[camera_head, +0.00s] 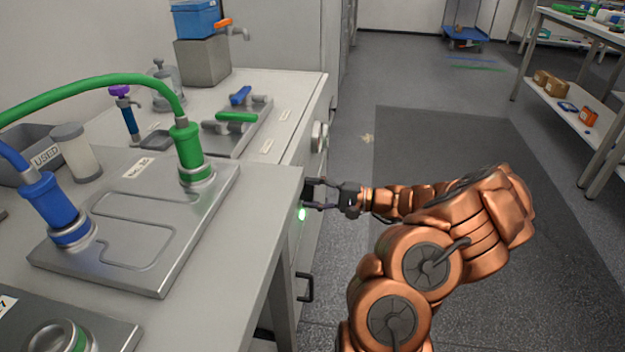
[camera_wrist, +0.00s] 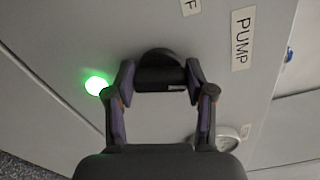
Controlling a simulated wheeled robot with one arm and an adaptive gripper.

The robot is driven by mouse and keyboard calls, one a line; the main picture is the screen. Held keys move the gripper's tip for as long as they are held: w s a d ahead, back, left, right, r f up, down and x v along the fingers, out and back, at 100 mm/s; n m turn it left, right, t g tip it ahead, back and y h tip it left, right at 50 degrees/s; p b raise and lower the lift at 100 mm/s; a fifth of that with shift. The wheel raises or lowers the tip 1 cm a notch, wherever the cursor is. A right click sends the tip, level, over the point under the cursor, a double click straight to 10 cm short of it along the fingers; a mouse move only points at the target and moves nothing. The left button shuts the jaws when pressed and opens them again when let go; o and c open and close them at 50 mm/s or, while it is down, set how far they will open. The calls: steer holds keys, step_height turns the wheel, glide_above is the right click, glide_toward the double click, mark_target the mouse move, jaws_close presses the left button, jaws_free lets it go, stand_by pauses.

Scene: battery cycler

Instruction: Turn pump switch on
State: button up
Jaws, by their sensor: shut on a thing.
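The pump switch is a dark round knob (camera_wrist: 158,58) with a bar-shaped grip and a small pale mark, on a grey panel in the wrist view. A white PUMP label (camera_wrist: 243,38) is beside it. My gripper (camera_wrist: 160,84) has one finger at each end of the knob's bar and is shut on it. In the head view my gripper (camera_head: 314,193) reaches the bench's front panel from the right, and its fingers largely hide the knob. A green lamp (camera_wrist: 97,84) glows beside the knob; it also shows in the head view (camera_head: 302,214).
A second label (camera_wrist: 190,6), cut off at the frame edge, ends in F. A round pale dial (camera_wrist: 227,138) is on the panel near one finger. A dark drawer handle (camera_head: 305,288) sticks out below the lamp. The floor (camera_head: 430,140) behind my arm is open.

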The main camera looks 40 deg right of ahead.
steer(key=shift+m+p, duration=1.3)
steer(key=shift+p, duration=0.25)
steer(key=o, duration=1.2)
steer(key=shift+c, duration=0.2)
steer(key=v, duration=1.2)
